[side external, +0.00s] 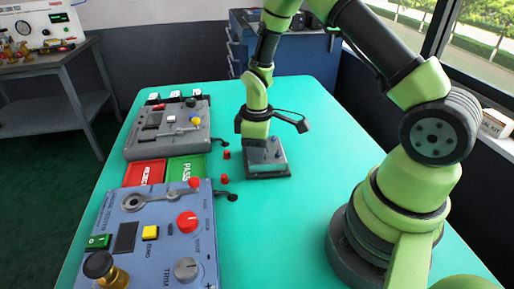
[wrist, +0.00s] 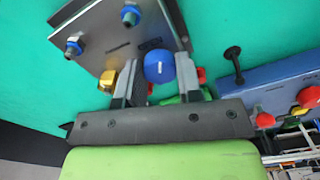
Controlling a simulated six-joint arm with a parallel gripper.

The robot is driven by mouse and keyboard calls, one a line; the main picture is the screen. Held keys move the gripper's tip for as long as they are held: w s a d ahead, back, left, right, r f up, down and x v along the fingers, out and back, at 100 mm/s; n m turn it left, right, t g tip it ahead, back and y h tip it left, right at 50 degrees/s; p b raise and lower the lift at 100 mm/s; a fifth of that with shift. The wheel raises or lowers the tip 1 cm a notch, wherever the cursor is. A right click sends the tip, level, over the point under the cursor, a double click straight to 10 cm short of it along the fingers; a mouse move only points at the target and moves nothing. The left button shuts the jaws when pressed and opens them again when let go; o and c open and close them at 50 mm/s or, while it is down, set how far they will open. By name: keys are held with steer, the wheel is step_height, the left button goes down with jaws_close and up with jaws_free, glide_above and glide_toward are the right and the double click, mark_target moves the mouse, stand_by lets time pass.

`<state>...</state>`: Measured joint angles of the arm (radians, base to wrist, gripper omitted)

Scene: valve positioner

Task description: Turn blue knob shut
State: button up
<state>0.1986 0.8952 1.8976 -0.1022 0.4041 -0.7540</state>
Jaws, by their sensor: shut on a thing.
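The blue knob (wrist: 159,66) shows in the wrist view between the two fingers of my gripper (wrist: 158,80), which is shut on it. The knob sits at the edge of a grey metal plate (wrist: 118,45), beside a brass fitting (wrist: 107,76). The knob has a pale mark on its face. In the side external view my gripper (side external: 258,140) reaches down to the rear part of the grey unit (side external: 268,172). The knob itself is hidden there behind my gripper.
A blue panel (side external: 150,230) with knobs and buttons stands front left, a grey panel (side external: 168,130) behind it. Red (side external: 145,173) and green (side external: 186,168) pads lie between them. Small red pieces (side external: 225,179) lie near the unit. The green mat (side external: 275,235) is clear in front.

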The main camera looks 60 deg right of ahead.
steer(key=m, duration=1.2)
steer(key=shift+m, duration=0.4)
stand_by(0.3)
steer(key=o, duration=0.9)
steer(key=shift+r, duration=0.15)
step_height(320, 180, up, 10)
steer(key=shift+f, duration=0.15)
